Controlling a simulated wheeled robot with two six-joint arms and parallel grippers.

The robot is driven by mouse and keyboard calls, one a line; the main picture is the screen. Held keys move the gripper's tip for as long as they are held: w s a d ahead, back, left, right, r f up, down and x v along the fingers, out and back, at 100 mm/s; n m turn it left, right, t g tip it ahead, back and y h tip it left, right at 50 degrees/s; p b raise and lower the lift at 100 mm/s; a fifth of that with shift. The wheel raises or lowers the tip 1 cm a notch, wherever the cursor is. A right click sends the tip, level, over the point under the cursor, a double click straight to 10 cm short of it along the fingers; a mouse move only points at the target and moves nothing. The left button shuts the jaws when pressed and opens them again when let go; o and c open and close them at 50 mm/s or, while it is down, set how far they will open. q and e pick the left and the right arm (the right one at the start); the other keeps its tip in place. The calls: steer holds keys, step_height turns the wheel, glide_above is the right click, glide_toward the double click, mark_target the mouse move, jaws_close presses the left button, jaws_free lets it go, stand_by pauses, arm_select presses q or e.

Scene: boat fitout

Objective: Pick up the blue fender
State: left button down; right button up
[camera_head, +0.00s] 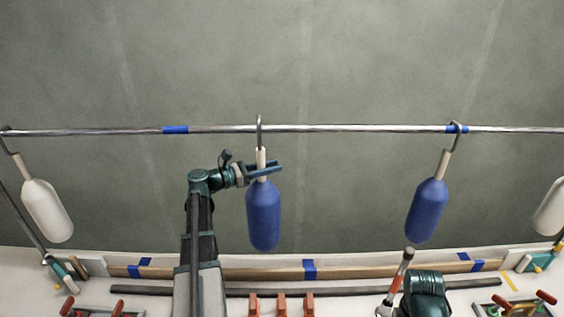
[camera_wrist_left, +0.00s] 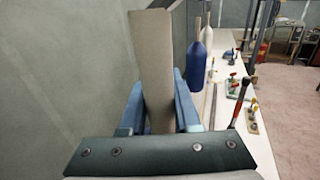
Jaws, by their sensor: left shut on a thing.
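Two blue fenders hang by hooks from the rail. My left gripper (camera_head: 264,169) is shut on the pale neck of the left blue fender (camera_head: 263,216), just above its body. That fender hangs nearly upright, and its hook still appears over the rail. In the left wrist view the pale neck (camera_wrist_left: 152,70) stands between the fingers of my left gripper (camera_wrist_left: 158,100); its blue body is hidden there. The other blue fender (camera_head: 427,210) hangs tilted at the right, and also shows in the left wrist view (camera_wrist_left: 196,63).
The metal rail (camera_head: 340,129) spans the view, with blue tape bands. White fenders hang at the far left (camera_head: 47,210) and right edge (camera_head: 551,208). A bench (camera_head: 150,287) below holds orange clamps (camera_head: 281,305) and a red-and-black-handled tool (camera_head: 401,268). Between the blue fenders is free room.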

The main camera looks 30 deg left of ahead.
mark_target(260, 190)
arm_select(q)
steer(key=s+a, duration=0.2)
steer(key=s, duration=0.5)
steer(key=shift+s+r+p, duration=0.3)
steer(key=shift+s+r, duration=0.05)
steer(key=shift+r, duration=0.05)
arm_select(e)
steer(key=shift+r, duration=0.35)
arm_select(q)
steer(key=shift+a+f, duration=0.1)
arm_select(e)
steer(key=shift+f, duration=0.1)
arm_select(q)
step_height(260, 190, down, 7)
steer(key=b, duration=0.7)
arm_select(e)
step_height(260, 190, down, 7)
steer(key=shift+r, duration=0.15)
steer(key=shift+c, duration=0.2)
arm_select(q)
steer(key=shift+r, duration=0.25)
arm_select(e)
steer(key=shift+r, duration=0.1)
steer(key=shift+c, duration=1.1)
steer(key=shift+a, duration=0.1)
